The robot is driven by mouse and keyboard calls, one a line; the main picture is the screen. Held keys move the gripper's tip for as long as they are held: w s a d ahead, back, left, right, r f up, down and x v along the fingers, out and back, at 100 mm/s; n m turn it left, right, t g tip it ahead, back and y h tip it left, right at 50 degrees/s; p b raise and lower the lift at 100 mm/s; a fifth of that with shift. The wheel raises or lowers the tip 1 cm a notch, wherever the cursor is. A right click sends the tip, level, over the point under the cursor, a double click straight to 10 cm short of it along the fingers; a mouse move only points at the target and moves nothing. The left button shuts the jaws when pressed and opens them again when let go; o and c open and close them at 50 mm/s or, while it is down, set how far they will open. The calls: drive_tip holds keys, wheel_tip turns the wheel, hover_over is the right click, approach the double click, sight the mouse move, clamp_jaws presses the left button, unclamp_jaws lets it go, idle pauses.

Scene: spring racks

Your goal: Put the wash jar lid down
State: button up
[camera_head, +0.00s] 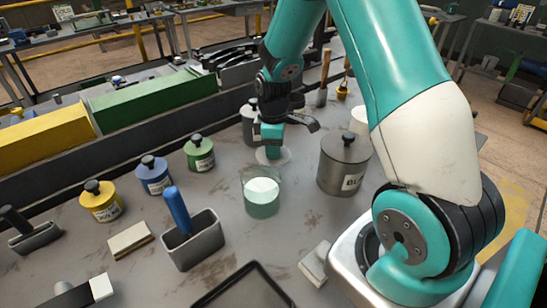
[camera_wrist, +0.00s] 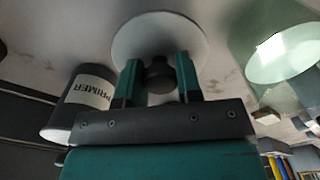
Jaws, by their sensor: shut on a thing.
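The wash jar lid is a pale, translucent disc (camera_head: 270,157) with a dark knob. In the wrist view, its disc (camera_wrist: 158,30) lies beyond my fingertips and the knob sits between the two fingers. My gripper (camera_head: 271,140) is shut on that knob, and it also shows in the wrist view (camera_wrist: 158,78). The lid is held flat, low over the grey bench; I cannot tell whether it touches. The wash jar (camera_head: 262,205), clear with pale green liquid, stands open just in front of the lid. Its rim area also shows at right in the wrist view (camera_wrist: 285,58).
A grey lidded can (camera_head: 343,165) stands right of the jar. Another can (camera_head: 249,128) stands close behind my gripper. Green (camera_head: 199,153), blue (camera_head: 154,177) and yellow (camera_head: 101,203) pots stand left. A metal holder (camera_head: 194,243) stands front left. Bare bench lies left of the lid.

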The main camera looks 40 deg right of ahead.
sight(266, 161)
drive_tip(key=shift+f, duration=2.1)
drive_tip(key=shift+f, duration=0.1)
drive_tip(key=o, duration=0.9)
drive_tip(key=shift+o, duration=0.2)
wheel_tip(266, 161, up, 12)
drive_tip(key=shift+f+b, duration=0.2)
drive_tip(key=shift+b, duration=0.3)
drive_tip(key=s+a+r+m+y, duration=0.1)
drive_tip(key=s+a+r, duration=0.45)
drive_tip(key=a, duration=0.25)
drive_tip(key=s+a+r+y, duration=0.2)
drive_tip(key=s+a+r, duration=0.3)
drive_tip(key=a, duration=0.4)
drive_tip(key=s+a+r+m+y, duration=0.1)
drive_tip(key=s+a, duration=0.4)
drive_tip(key=s, duration=0.6)
drive_tip(key=shift+s+a+r, duration=0.25)
drive_tip(key=shift+s+r, duration=0.15)
drive_tip(key=shift+r, duration=0.05)
